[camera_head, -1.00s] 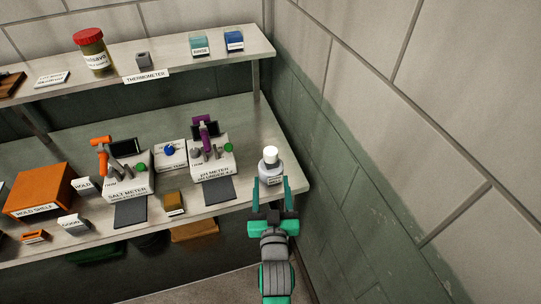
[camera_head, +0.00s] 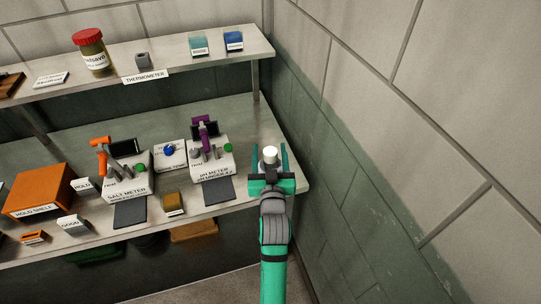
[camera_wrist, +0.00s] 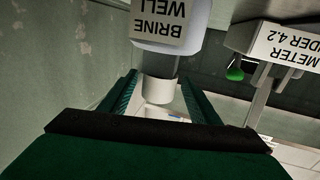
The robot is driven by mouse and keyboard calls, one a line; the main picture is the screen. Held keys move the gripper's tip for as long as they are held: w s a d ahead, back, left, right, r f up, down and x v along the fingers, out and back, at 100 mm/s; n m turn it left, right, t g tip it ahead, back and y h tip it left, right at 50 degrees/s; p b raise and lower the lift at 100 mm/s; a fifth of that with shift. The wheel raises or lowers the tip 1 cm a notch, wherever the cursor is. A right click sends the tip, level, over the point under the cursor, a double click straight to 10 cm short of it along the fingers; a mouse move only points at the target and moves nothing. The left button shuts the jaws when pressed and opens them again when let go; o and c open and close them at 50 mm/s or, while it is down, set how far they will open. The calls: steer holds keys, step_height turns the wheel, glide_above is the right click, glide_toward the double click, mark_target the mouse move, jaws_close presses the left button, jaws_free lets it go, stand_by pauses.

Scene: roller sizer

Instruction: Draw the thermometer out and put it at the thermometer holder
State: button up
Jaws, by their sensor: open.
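The brine well (camera_wrist: 180,18), a pale bottle-like vessel labelled BRINE WELL, stands at the right end of the lower shelf. Its white round top (camera_head: 270,152) shows in the head view. In the wrist view, a pale cylinder (camera_wrist: 158,90) at the well's end lies between my fingers. I cannot tell whether this is the thermometer's head; no stem is visible. My gripper (camera_head: 269,154) is open, with one finger on each side of the white top. Contact cannot be judged. The thermometer holder (camera_head: 143,60), a small grey block above a THERMOMETER label, is on the upper shelf.
The pH meter (camera_head: 212,160) stands left of the well, with the salt meter (camera_head: 128,180) farther left. A red-lidded jar (camera_head: 93,55) and teal (camera_head: 199,45) and blue (camera_head: 234,41) blocks flank the holder. The wall (camera_head: 390,160) is close on the right.

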mark_target(270, 148)
steer(key=shift+w, duration=1.65)
steer(key=c, duration=1.3)
steer(key=shift+o, duration=0.2)
